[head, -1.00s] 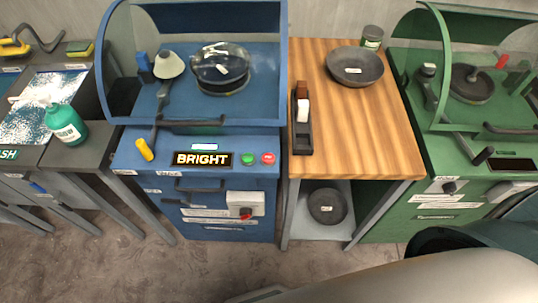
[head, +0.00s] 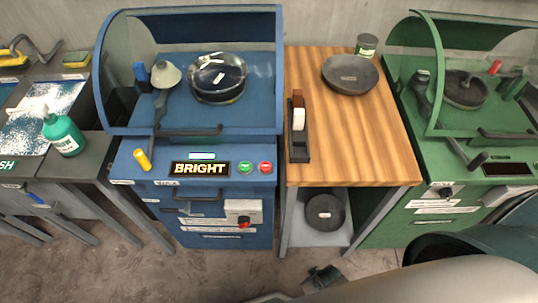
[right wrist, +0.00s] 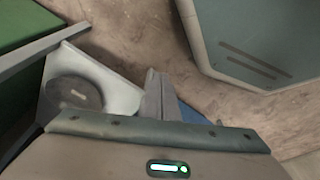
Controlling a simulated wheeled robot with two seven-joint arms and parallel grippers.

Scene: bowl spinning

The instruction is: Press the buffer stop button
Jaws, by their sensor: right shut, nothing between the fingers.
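The blue buffer machine (head: 150,190) has a sign reading BRIGHT. Right of the sign are a round green button (head: 245,167) and a round red button (head: 265,168), both uncovered; their lettering is too small to read surely. A shiny bowl (head: 217,78) sits inside the machine behind the clear hood. My right gripper (head: 320,278) shows at the bottom of the head view, low over the floor, right of the machine and well below the buttons. In the right wrist view its fingers (right wrist: 158,92) are shut and empty. My left gripper is in neither view.
A red knob (head: 243,223) is on the machine's front. A green machine (head: 455,180) stands farther right.

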